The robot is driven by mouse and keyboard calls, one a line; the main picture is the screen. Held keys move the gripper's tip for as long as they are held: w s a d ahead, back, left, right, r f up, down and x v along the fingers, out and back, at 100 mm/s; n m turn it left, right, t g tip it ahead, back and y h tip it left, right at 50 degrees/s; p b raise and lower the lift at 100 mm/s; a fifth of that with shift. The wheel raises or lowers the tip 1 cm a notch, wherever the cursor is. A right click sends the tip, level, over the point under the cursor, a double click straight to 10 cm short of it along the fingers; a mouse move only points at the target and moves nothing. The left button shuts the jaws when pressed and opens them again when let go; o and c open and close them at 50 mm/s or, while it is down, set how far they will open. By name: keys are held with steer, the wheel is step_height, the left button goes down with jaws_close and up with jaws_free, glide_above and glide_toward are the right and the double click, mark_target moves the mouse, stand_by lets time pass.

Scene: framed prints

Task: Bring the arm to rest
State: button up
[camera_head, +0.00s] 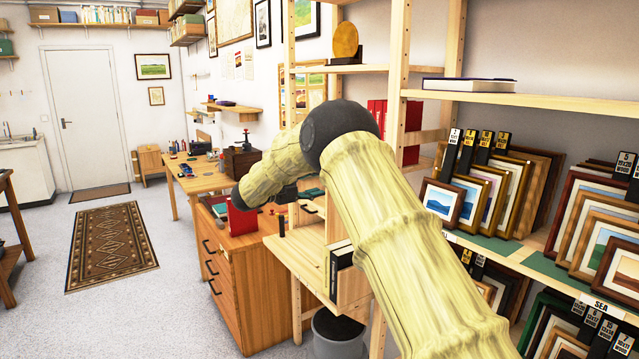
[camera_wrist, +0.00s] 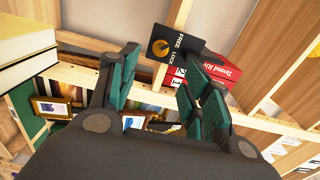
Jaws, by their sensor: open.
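My gripper (camera_wrist: 158,82) shows in the wrist view with its two teal-padded fingers spread apart. Nothing is held between them. Shelving, framed prints and red books lie beyond the fingers. My arm, in a pale yellow ribbed cover with dark joints, fills the middle and lower right of the head view. It rises to a bent elbow and then reaches left, above the wooden drawer cabinet (camera_head: 240,262). I cannot make out the fingers in the head view.
A shelf rack (camera_head: 470,97) with framed prints (camera_head: 441,201) stands close on the right. A black plate lettered FREE and LOCK (camera_wrist: 176,45) and red books (camera_wrist: 222,68) show past the fingers. A bin (camera_head: 337,332) stands below. The floor around the patterned rug (camera_head: 112,245) is clear.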

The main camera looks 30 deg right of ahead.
stand_by(0.4)
steer(key=s+a+f+n+t+y, duration=0.25)
steer(key=f+n, duration=0.35)
steer(key=f, duration=0.6)
steer(key=s+a+f+n+t+y, duration=0.2)
steer(key=s+a+f+n+t, duration=0.15)
steer(key=f+n, duration=0.6)
steer(key=s+a+f+n+t+y, duration=0.2)
steer(key=a+f+n+t+y, duration=0.15)
steer(key=f, duration=1.15)
steer(key=s+a+f+n+y, duration=0.3)
steer(key=s+a+f+n, duration=0.2)
steer(key=s+f, duration=0.45)
steer(key=s+a+f+n+g+y, duration=0.25)
steer(key=s+f, duration=0.45)
steer(key=s, duration=0.5)
steer(key=s+a+f+n+g+y, duration=0.2)
steer(key=s+a+f+n+g, duration=0.3)
steer(key=s, duration=0.7)
steer(key=s+a+n+g+y, duration=0.1)
steer(key=s, duration=1.1)
steer(key=s+a+f+n+g+y, duration=0.1)
steer(key=s+a+n+g, duration=0.1)
steer(key=s, duration=0.9)
steer(key=shift+s+a+f+y, duration=0.15)
steer(key=shift+s+f+y, duration=0.1)
steer(key=shift+s+y, duration=0.1)
